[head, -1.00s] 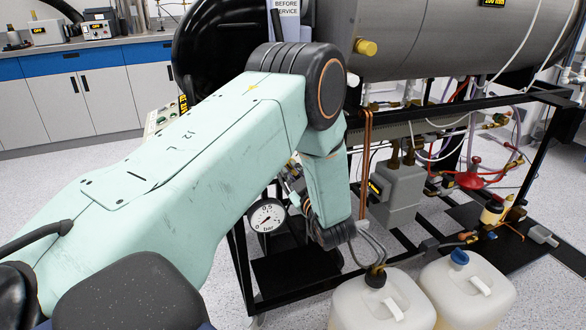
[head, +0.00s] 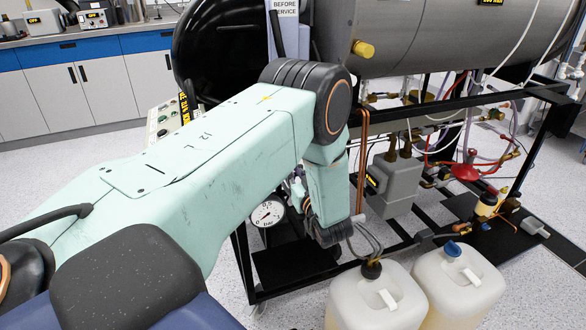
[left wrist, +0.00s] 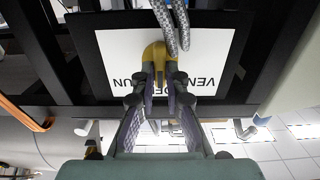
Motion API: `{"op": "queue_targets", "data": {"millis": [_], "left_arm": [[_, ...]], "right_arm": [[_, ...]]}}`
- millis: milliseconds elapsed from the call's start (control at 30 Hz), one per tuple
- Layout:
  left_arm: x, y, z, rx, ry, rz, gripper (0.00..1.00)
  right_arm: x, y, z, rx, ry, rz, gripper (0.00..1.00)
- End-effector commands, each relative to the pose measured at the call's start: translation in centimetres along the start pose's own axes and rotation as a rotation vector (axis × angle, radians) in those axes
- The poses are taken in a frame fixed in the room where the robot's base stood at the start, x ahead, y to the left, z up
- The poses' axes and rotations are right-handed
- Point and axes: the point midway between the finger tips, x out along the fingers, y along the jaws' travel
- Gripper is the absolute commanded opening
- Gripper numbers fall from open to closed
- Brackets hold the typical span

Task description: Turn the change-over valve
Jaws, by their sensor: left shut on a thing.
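In the left wrist view my left gripper (left wrist: 158,88) is shut on a yellow handle (left wrist: 153,55), which looks like the change-over valve's. Its two dark fingers meet at the near end of the handle. A white sign (left wrist: 105,65) with upside-down letters, partly covered, lies behind it. In the head view my pale green left arm reaches over to the frame of the burner rig (head: 240,262), and the wrist bends down beside it. The arm hides the valve there, and the fingers cannot be made out. My right gripper is in neither view.
A round pressure gauge (head: 268,212) sits just left of my wrist. Two white jerrycans (head: 350,305) (head: 475,285) stand below and right of it, with hoses close by. A large grey cylinder (head: 420,35) is above. Speckled floor at the left is clear.

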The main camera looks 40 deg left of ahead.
Motion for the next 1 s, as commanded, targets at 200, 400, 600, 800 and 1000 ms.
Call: {"op": "queue_targets", "data": {"millis": [200, 400, 600, 800, 1000], "left_arm": [[-0.03, -0.02, 0.11, 0.012, -0.002, 0.000, 0.00], [-0.03, -0.02, 0.12, 0.012, -0.002, 0.000, 0.00], [-0.03, -0.02, 0.11, 0.011, -0.002, 0.000, 0.25], [-0.01, -0.01, 0.06, 0.011, -0.001, 0.000, 0.35], [-0.06, 0.01, 0.03, 0.010, 0.000, 0.000, 0.35]], "right_arm": [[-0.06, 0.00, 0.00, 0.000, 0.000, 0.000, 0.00], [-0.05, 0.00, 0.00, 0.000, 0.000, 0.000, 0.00], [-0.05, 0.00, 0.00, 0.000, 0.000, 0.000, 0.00], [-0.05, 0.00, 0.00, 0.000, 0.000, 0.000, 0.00], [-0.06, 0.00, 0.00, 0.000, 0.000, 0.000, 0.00]]}}
